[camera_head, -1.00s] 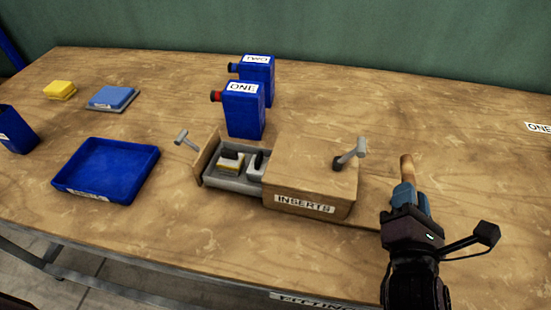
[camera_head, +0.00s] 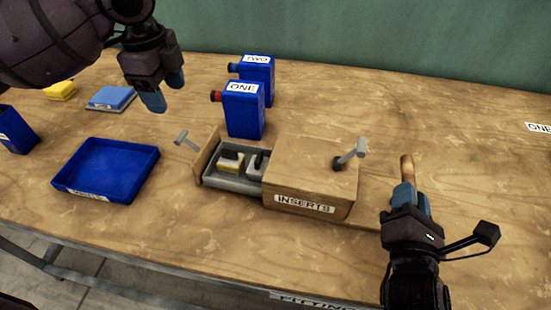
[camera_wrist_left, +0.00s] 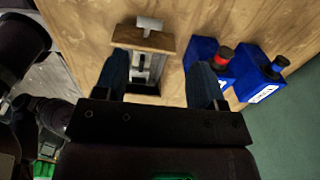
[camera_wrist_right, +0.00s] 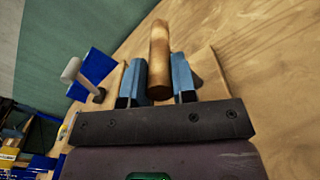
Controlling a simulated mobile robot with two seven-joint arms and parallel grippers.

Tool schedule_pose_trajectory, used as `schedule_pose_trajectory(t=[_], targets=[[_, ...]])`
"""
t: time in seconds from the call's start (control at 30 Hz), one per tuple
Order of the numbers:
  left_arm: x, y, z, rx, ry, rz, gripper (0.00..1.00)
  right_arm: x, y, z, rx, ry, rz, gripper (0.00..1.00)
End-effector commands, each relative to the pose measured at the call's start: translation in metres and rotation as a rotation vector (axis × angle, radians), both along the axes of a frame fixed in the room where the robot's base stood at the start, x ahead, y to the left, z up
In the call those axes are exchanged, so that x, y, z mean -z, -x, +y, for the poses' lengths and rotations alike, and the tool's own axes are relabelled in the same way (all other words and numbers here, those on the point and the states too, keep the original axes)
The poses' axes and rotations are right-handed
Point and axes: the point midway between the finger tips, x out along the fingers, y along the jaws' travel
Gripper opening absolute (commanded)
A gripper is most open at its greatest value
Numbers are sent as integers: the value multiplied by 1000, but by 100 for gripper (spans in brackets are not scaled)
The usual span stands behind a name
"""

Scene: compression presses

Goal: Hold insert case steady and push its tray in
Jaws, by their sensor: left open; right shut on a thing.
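The insert case (camera_head: 310,180) is a wooden box labelled INSERTS, with a grey T-handle (camera_head: 351,153) on its top. Its grey tray (camera_head: 232,186) sticks out at the left, holding small inserts. A T-shaped handle (camera_head: 185,138) is on the tray's wooden front; this front also shows in the left wrist view (camera_wrist_left: 143,40). My left gripper (camera_head: 165,92) is open and empty, above and left of the tray front, apart from it. My right gripper (camera_head: 409,195) is shut on an upright wooden post (camera_head: 406,167) right of the case. The post's base is hidden.
Blue bottles ONE (camera_head: 243,110) and TWO (camera_head: 258,78) stand behind the tray. An empty blue bin (camera_head: 108,190) lies left of it. A blue block on a grey plate (camera_head: 111,98) and a yellow block (camera_head: 59,91) are at back left.

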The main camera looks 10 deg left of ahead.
Motion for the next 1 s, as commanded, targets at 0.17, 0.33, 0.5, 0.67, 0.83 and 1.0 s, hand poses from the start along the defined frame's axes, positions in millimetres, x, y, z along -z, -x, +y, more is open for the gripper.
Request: schedule_pose_trajectory(t=[0.17,0.33,0.5,0.67,0.83,1.0], targets=[[9,10,-6,44,-22,42,64,1,0,0,0,0,1,0],[22,11,-6,46,-21,46,64,1,0,0,0,0,1,0],[42,11,-6,45,-21,46,64,1,0,0,0,0,1,0],[61,11,-6,44,-21,44,64,1,0,0,0,0,1,0],[82,11,-6,44,-21,44,64,1,0,0,0,0,1,0],[101,10,-6,44,-21,44,64,1,0,0,0,0,1,0]])
